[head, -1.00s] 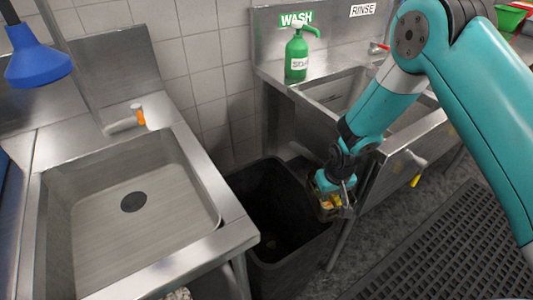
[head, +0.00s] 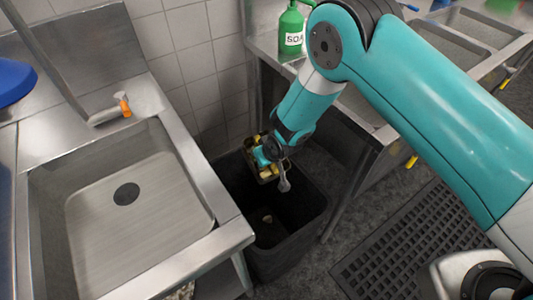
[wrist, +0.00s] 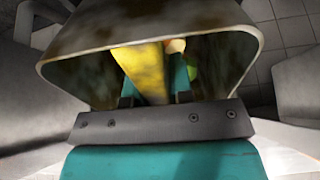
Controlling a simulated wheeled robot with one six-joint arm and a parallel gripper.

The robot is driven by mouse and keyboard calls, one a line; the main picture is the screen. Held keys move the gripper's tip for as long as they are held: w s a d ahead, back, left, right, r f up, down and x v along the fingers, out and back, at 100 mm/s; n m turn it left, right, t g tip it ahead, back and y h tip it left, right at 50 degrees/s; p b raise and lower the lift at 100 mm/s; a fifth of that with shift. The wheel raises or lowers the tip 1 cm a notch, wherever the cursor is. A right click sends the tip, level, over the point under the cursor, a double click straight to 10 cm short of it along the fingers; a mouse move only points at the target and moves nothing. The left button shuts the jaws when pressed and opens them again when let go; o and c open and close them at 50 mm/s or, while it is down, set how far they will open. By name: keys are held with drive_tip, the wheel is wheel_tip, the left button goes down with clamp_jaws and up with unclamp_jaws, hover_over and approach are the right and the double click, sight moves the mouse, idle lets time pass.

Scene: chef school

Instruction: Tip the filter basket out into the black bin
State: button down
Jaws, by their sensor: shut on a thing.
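The filter basket (head: 267,178) hangs over the back part of the black bin (head: 291,256), at the level of its rim or a little above. My gripper (head: 268,153) is shut on the basket. In the wrist view the basket (wrist: 90,40) is a stained, squarish metal box, and my gripper (wrist: 155,98) sits at its near edge. Yellow and pale food scraps, with a bit of green, show inside it. The basket looks roughly upright, but its exact tilt is hard to tell. A small pale piece lies deep in the bin.
A steel sink (head: 130,215) stands left of the bin. The wash sink unit (head: 370,150) stands to the right, with a green soap bottle (head: 291,32) on it. A tiled wall is behind. A black floor mat (head: 395,255) lies at the right.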

drive_tip(key=t, duration=0.1)
drive_tip(key=t+y+b, duration=0.1)
drive_tip(key=t+y, duration=0.1)
drive_tip(key=shift+s+d+f, duration=0.2)
drive_tip(key=shift+f, duration=0.05)
drive_tip(key=shift+f+t+y+b, duration=0.25)
drive_tip(key=shift+t+y+b, duration=0.55)
drive_tip(key=shift+t+b, duration=0.3)
drive_tip(key=shift+f+t+y+b, duration=0.2)
drive_tip(key=shift+t+y+b, duration=0.2)
drive_tip(key=shift+t+b, duration=0.7)
drive_tip(key=b, duration=0.3)
drive_tip(key=shift+s+y, duration=0.1)
drive_tip(key=shift+y, duration=0.3)
drive_tip(key=shift+w+r+b, duration=0.1)
drive_tip(key=shift+w+b, duration=0.1)
drive_tip(key=shift+b, duration=0.45)
drive_tip(key=b, duration=0.2)
drive_tip(key=shift+w+a+t+b, duration=0.1)
drive_tip(key=shift+t+b, duration=0.25)
drive_tip(key=shift+t, duration=0.05)
drive_tip(key=shift+b, duration=0.65)
drive_tip(key=b, duration=0.7)
drive_tip(key=shift+s+t+y+b, duration=0.2)
drive_tip(key=shift+t+y+b, duration=0.1)
drive_tip(key=shift+y+b, duration=0.1)
drive_tip(key=t+b, duration=0.1)
drive_tip(key=b, duration=0.7)
drive_tip(key=shift+y, duration=0.4)
